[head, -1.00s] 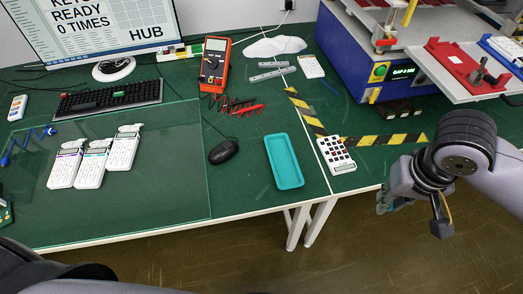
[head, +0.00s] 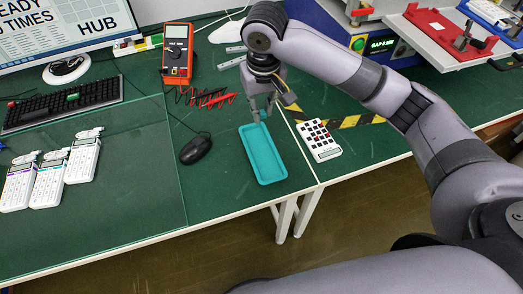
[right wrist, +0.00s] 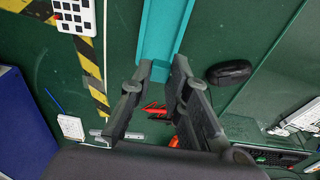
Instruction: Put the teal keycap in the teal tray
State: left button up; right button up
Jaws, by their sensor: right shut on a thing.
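The teal tray (head: 264,160) lies on the green table near its front edge. It also shows in the right wrist view (right wrist: 167,25). My right gripper (head: 261,113) is over the far end of the tray, pointing down. In the right wrist view its fingers (right wrist: 161,73) are closed on a small teal thing, which I take for the teal keycap (right wrist: 160,75). The keycap is hard to tell from the tray behind it, and its exact height above the tray cannot be told. My left gripper is not in view.
A white keypad with dark keys (head: 319,141) lies right of the tray. A black mouse (head: 195,148) is left of it. An orange multimeter (head: 177,54) with red leads stands behind. Several white handheld devices (head: 48,178) lie at the left.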

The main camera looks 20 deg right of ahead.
aim_at(262, 154)
notch_tip(262, 154, down, 17)
jog(key=shift+r, duration=0.2)
dwell(0.3)
jog(key=o, duration=0.5)
jog(key=shift+f, duration=0.1)
jog(key=r, duration=0.4)
jog(key=s+r, duration=0.1)
jog(key=r, duration=0.7)
jog(key=shift+s+r, duration=0.15)
